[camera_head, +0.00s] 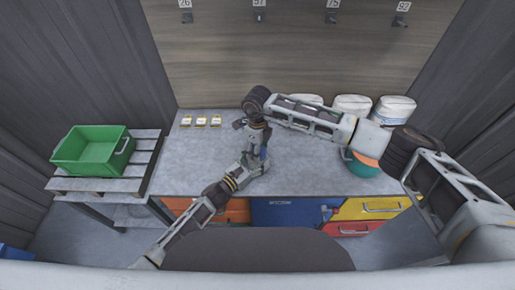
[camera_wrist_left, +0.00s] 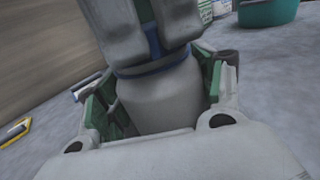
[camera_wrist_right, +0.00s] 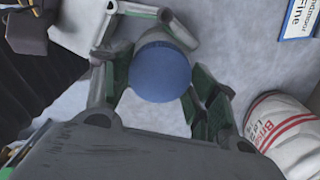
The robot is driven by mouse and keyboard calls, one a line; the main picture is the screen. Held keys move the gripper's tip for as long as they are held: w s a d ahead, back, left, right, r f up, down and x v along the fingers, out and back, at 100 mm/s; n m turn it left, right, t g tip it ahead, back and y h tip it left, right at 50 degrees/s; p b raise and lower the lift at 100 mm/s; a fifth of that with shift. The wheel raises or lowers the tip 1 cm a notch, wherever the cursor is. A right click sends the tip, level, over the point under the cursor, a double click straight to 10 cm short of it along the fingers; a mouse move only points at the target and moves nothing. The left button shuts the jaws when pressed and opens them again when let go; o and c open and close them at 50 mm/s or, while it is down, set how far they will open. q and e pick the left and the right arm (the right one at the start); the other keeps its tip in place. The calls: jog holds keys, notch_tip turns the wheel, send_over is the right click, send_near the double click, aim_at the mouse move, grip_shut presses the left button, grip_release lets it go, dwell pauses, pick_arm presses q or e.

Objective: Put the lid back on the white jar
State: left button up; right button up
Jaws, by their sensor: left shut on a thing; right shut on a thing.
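The white jar (camera_wrist_left: 160,100) stands between the fingers of my left gripper (camera_wrist_left: 160,105), which is shut on its body. The blue lid (camera_wrist_right: 160,73) shows from above as a round disc in the right wrist view, between the fingers of my right gripper (camera_wrist_right: 160,95), shut on it. In the left wrist view the lid (camera_wrist_left: 155,67) is a blue band at the jar's top, with my right fingers above; I see no clear gap, but cannot tell whether it is fully seated. In the head view my left gripper (camera_head: 256,160) and right gripper (camera_head: 258,128) meet and mostly hide the jar.
A green crate (camera_head: 95,152) sits on a side table at left. Small yellow-labelled items (camera_head: 201,121) stand at the bench's back left. White containers (camera_head: 352,105) line the back right. A teal bowl (camera_head: 361,168) is at right. The bench (camera_head: 205,150) left of the grippers is clear.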

jog(key=m, duration=0.5)
jog(key=shift+m, duration=0.3)
jog(key=m, duration=0.5)
jog(key=shift+m, duration=0.3)
jog(key=m, duration=0.5)
jog(key=shift+m, duration=0.3)
jog(key=m, duration=0.4)
jog(key=shift+m, duration=0.3)
jog(key=m, duration=1.4)
jog(key=shift+a, duration=0.25)
jog(key=shift+d+m, duration=0.25)
jog(key=shift+m, duration=0.65)
